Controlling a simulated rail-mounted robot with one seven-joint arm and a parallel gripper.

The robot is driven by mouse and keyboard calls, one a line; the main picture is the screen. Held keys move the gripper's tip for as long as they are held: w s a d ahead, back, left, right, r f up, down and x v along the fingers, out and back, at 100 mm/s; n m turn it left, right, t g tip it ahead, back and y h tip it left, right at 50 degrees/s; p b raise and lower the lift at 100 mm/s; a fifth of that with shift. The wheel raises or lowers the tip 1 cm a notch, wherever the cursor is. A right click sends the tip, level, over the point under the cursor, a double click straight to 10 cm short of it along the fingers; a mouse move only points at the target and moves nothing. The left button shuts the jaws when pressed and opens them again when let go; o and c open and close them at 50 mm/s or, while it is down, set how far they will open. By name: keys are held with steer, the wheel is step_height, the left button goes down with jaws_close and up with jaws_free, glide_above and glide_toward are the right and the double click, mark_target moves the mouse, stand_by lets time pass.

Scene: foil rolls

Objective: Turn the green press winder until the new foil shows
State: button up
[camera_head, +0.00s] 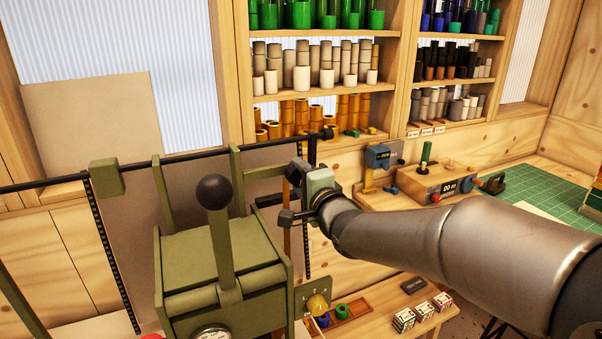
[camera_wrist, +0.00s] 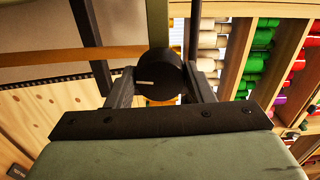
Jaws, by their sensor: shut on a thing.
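The green press (camera_head: 215,255) stands at the left of the head view, with a black ball-topped lever (camera_head: 214,193). In the wrist view, a round black winder knob (camera_wrist: 160,76) with a white mark sits between the two fingers of my gripper (camera_wrist: 159,82), which is shut on it. The white mark points left, nearly level. In the head view my gripper (camera_head: 292,195) is at the press's right side, and it mostly hides the knob. An orange-gold foil band (camera_wrist: 55,57) runs across the wrist view behind a dark bar, towards the knob.
Shelves of coloured rolls (camera_head: 315,80) stand behind. A wooden tray (camera_head: 343,318) with a blue and a green roll lies below my arm. A device with a display (camera_head: 440,186) and a green mat (camera_head: 540,193) are at the right.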

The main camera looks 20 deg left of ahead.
steer(key=shift+m+p, duration=0.45)
steer(key=shift+m, duration=0.65)
steer(key=o, duration=1)
steer(key=b+v, duration=0.1)
steer(key=v, duration=1.6)
steer(key=shift+s+d+b, duration=0.15)
steer(key=shift+d+b, duration=0.1)
steer(key=shift+b, duration=0.15)
